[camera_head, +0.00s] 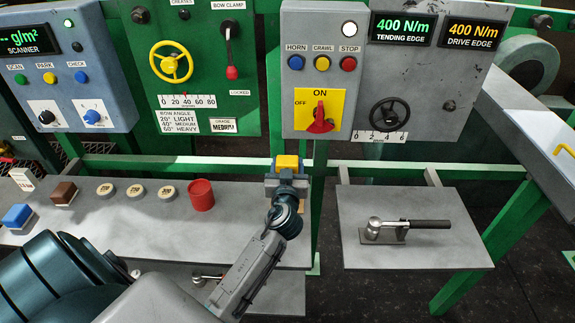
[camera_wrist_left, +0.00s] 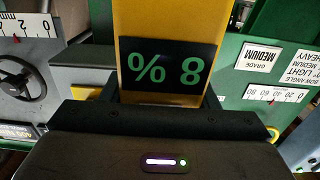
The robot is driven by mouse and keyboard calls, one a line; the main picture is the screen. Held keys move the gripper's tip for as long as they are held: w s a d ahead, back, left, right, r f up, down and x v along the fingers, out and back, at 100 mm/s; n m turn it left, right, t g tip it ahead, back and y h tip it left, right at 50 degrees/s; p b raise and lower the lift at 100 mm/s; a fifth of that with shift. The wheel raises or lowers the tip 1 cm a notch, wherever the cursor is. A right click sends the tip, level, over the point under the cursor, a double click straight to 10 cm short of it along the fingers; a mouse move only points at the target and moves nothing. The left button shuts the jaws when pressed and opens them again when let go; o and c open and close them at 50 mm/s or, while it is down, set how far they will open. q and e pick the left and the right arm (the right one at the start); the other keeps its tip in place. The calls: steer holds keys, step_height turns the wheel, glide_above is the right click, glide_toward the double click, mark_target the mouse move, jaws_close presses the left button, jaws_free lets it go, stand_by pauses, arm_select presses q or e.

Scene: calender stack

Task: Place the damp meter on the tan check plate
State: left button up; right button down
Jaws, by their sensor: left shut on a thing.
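The damp meter (camera_head: 287,162) is a yellow body held in my left gripper (camera_head: 287,178), above the back right part of the grey bench. In the left wrist view the damp meter (camera_wrist_left: 172,15) shows a dark display reading 8 %, upside down, between the fingers of the left gripper (camera_wrist_left: 160,95). My arm hides part of the bench front. My right gripper is not in view.
A red cup (camera_head: 201,195) stands left of the gripper, and a blue block (camera_head: 17,216) at far left. The grey bench (camera_head: 235,220) is bare near the cup. A side shelf (camera_head: 440,250) at right bears a metal handled tool (camera_head: 405,228). Control panels (camera_head: 345,65) rise behind.

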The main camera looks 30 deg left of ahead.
arm_select(q)
steer(key=shift+f, duration=0.2)
steer(key=o, duration=1.2)
steer(key=shift+r, duration=0.1)
steer(key=shift+r, duration=0.2)
steer(key=b+v, duration=0.3)
steer(key=v, duration=0.9)
steer(key=shift+f, duration=0.1)
